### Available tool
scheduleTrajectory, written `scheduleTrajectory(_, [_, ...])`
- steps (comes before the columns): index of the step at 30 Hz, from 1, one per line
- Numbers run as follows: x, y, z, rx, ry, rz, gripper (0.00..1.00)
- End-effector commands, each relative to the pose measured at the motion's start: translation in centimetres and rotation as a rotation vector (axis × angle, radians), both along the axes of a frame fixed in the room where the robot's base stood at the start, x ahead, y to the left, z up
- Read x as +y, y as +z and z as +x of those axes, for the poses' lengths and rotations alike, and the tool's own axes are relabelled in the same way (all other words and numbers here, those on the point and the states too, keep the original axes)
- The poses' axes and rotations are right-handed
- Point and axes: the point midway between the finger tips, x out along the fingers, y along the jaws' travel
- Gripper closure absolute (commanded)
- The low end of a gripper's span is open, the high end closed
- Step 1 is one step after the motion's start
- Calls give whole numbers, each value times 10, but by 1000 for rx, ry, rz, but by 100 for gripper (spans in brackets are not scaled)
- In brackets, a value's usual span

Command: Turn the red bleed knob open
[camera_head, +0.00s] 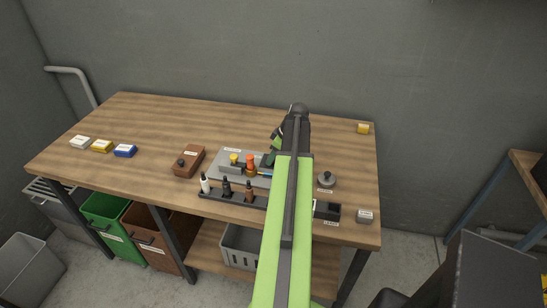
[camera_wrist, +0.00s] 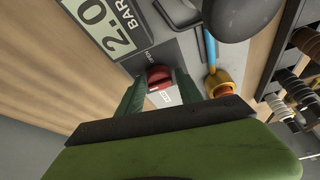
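The red bleed knob (camera_wrist: 159,76) sits on a grey panel in the wrist view, with a small "OPEN" mark beside it and a white label just below it. My gripper (camera_wrist: 160,84) is open, with one green finger on each side of the knob. Whether either finger touches it I cannot tell. A display (camera_wrist: 105,25) reading "2.0 BAR" is at the upper left of the knob. In the head view my arm covers the knob; the grey plate (camera_head: 229,176) shows to the left of the arm.
A yellow and orange fitting (camera_wrist: 222,84) with a blue hose (camera_wrist: 210,45) stands right of my gripper. A dark round part (camera_wrist: 240,14) is above. A rack (camera_head: 217,196) with several bottles stands along the table's front, and a brown box (camera_head: 190,160) left of the plate.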

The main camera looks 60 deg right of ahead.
Motion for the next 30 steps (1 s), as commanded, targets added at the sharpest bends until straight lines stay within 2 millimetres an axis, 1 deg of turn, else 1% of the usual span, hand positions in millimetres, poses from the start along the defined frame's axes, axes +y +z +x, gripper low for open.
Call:
scheduleTrajectory(1, [0, 0, 0, 0, 0, 0, 65])
scheduleTrajectory(9, [0, 0, 0, 0, 0, 0, 100])
scheduleTrajectory(15, [0, 0, 0, 0, -5, 0, 100])
scheduleTrajectory(20, [1, 0, -1, 0, -43, 0, 100])
scheduleTrajectory(26, [3, 0, -1, 1, -159, 0, 100])
scheduleTrajectory(30, [5, 0, -1, 1, -278, 0, 100])
